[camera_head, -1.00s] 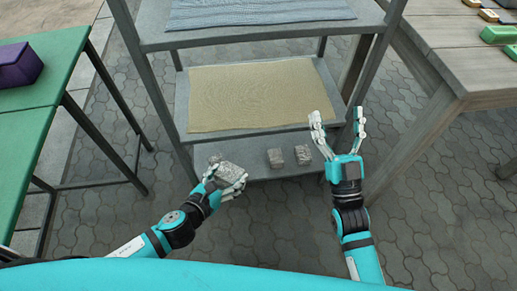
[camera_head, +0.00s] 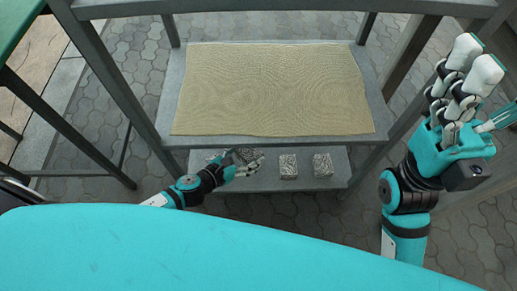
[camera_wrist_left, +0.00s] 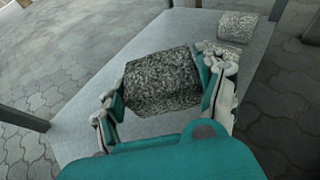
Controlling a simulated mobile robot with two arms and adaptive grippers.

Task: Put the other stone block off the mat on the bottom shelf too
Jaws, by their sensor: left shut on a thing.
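My left gripper (camera_head: 238,164) is low at the left part of the bottom shelf (camera_head: 265,183), shut on a grey speckled stone block (camera_head: 243,156). In the left wrist view the held block (camera_wrist_left: 163,80) sits between the fingers, over the pale shelf surface; whether it touches the shelf I cannot tell. The tan mat (camera_head: 275,90) on the shelf above is bare. Two more stone blocks, one nearer (camera_head: 288,167) and one further right (camera_head: 323,165), stand on the bottom shelf right of the gripper. My right gripper (camera_head: 475,95) is open and empty, raised right of the rack.
The rack's shelf with the mat (camera_head: 172,90) overhangs the bottom shelf, and rack legs stand at both sides. A green table edge (camera_head: 18,25) is at the upper left. Paved floor lies around the rack.

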